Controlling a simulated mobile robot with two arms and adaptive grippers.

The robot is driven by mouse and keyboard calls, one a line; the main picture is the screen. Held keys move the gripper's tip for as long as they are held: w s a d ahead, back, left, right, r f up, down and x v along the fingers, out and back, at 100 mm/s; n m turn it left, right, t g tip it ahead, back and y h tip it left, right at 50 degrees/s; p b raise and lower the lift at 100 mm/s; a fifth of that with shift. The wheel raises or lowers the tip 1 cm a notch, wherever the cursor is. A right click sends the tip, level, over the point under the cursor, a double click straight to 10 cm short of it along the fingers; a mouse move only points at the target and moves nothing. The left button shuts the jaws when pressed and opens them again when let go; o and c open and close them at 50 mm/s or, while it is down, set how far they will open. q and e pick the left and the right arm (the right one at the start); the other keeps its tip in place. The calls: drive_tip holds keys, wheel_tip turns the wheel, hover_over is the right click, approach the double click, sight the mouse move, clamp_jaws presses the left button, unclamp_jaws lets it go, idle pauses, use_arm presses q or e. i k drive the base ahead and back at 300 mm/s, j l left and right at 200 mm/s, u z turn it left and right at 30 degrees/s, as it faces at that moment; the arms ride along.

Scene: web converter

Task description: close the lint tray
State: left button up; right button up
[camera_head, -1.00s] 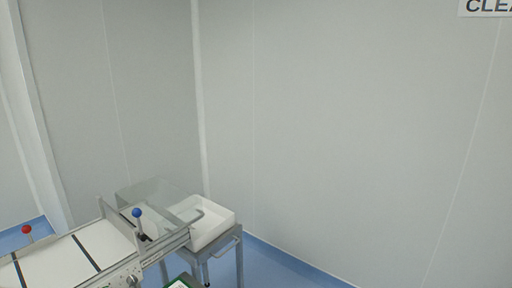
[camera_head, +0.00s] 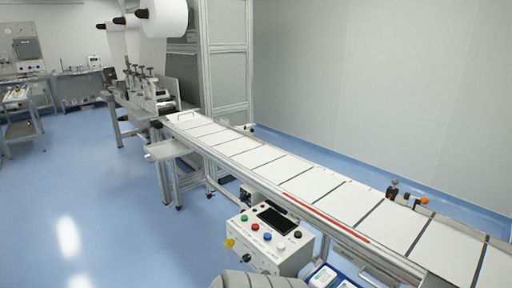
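I cannot pick out the lint tray for certain in the head view. The web converter (camera_head: 150,98) stands at the back left, with a white roll (camera_head: 166,18) above it. A flat grey top on legs (camera_head: 167,149) stands beside the near end of the machine; I cannot tell whether a tray is part of it. Neither of my grippers is in view.
A long conveyor (camera_head: 268,157) with white sheets runs from the machine to the lower right. A control box (camera_head: 268,243) with coloured buttons stands at its near side. The blue floor (camera_head: 120,205) is open on the left. Benches (camera_head: 80,88) stand far back.

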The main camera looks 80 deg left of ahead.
sight(162, 151)
drive_tip(key=u, duration=3.6)
drive_tip(key=i+j+z, duration=0.15)
drive_tip(key=i, duration=0.35)
drive_tip(key=i+j+z, duration=0.15)
drive_tip(key=i, duration=0.35)
drive_tip(key=l, duration=0.05)
